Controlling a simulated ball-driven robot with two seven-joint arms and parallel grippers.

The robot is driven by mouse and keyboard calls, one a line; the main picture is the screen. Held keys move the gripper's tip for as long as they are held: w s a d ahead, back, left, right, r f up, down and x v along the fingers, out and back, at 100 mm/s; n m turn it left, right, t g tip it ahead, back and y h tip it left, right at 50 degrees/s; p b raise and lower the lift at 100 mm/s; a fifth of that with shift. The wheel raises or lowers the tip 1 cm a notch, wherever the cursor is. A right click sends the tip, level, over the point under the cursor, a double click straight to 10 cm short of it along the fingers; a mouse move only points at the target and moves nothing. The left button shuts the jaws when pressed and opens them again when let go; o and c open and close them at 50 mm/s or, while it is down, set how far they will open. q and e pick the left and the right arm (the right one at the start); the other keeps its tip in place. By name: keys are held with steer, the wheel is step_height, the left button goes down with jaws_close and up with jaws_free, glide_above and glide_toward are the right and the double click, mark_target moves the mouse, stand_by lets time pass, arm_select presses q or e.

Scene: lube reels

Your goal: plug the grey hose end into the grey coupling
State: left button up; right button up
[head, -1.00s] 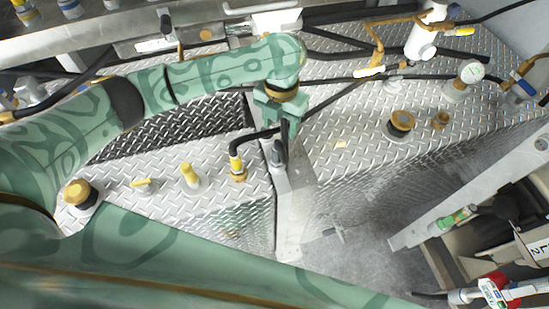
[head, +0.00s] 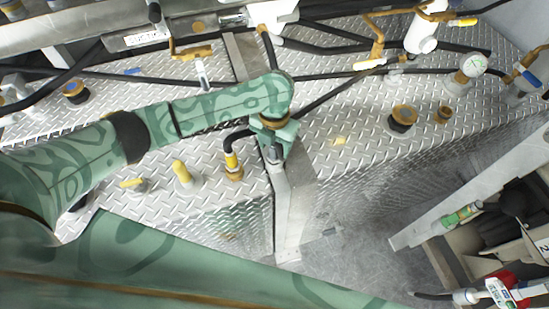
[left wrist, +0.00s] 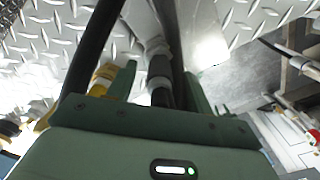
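My left gripper (head: 273,142) points down over a dark piece with a grey tip, which looks like the grey hose end (head: 275,155), at the top of a metal post. In the left wrist view the hose end (left wrist: 160,80) stands between the two green fingers (left wrist: 162,88). A narrow gap shows on each side, so the gripper looks open around it. I cannot make out which fitting is the grey coupling. My right gripper is not in view.
Yellow valves (head: 182,174) sit further left on the tread plate. A black-and-brown cap (head: 403,118) and a gauge (head: 473,65) are at right. A red-and-white fitting (head: 505,291) is at lower right.

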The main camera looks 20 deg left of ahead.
arm_select(q)
jaws_close()
